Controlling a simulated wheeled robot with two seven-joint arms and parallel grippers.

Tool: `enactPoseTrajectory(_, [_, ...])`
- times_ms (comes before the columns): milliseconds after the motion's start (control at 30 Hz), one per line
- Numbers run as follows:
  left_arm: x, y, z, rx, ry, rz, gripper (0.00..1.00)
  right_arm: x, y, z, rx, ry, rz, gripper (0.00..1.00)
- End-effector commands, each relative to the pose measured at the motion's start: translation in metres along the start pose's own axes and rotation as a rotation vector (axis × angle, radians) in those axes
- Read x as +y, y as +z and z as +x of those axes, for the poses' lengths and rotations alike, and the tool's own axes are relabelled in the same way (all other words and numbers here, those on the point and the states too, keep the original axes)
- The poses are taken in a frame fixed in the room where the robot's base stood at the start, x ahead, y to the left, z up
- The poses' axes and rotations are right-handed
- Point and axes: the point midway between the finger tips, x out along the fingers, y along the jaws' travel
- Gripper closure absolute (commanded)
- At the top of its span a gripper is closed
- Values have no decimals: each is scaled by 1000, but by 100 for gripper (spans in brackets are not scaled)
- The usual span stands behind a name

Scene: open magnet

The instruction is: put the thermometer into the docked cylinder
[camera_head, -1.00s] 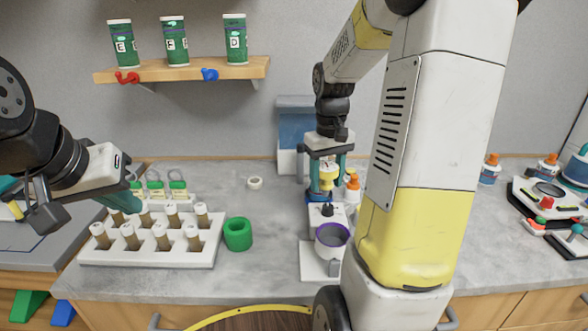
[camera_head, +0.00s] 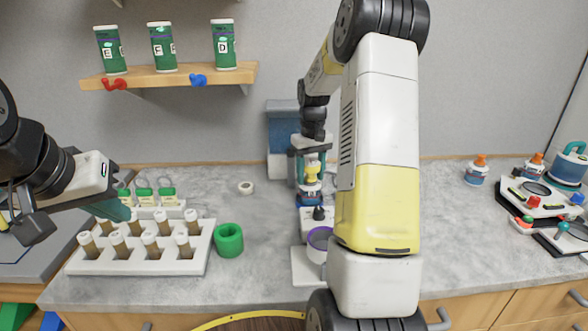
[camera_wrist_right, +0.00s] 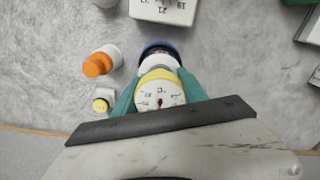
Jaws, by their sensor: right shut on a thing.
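The thermometer (camera_wrist_right: 162,94), yellow with a round white °C dial, sits between the teal fingers of my right gripper (camera_wrist_right: 160,92), which is shut on it. In the head view the thermometer (camera_head: 312,174) is upright at the back middle of the counter, with my right gripper (camera_head: 312,166) around it from above. A white and blue round part (camera_wrist_right: 160,54) shows beside it; I cannot tell whether they touch. A purple-rimmed cup (camera_head: 319,238), possibly the docked cylinder, is on a white stand (camera_head: 304,264), partly behind my right arm. My left gripper (camera_head: 117,208) is by the tube rack; its opening is unclear.
A white rack (camera_head: 155,268) with several brown tubes and a green ring (camera_head: 229,240) stand on the left. An orange-capped bottle (camera_wrist_right: 103,61) and a yellow-topped item (camera_wrist_right: 102,101) are close beside my right gripper.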

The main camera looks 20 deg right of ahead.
Motion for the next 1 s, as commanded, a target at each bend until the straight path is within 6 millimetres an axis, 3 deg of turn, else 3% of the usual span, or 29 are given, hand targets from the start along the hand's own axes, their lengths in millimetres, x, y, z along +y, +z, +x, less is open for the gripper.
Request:
enactPoseTrajectory(667, [0,0,0,0,0,0,100,0,1,15,-4,-1,-1,96])
enactPoseTrajectory(700, [0,0,0,0,0,0,100,0,1,16,-6,-1,0,48])
enactPoseTrajectory(800, [0,0,0,0,0,0,100,0,2,16,-8,-2,0,29])
enactPoseTrajectory(1000, [0,0,0,0,0,0,100,0,1,14,-3,0,0,29])
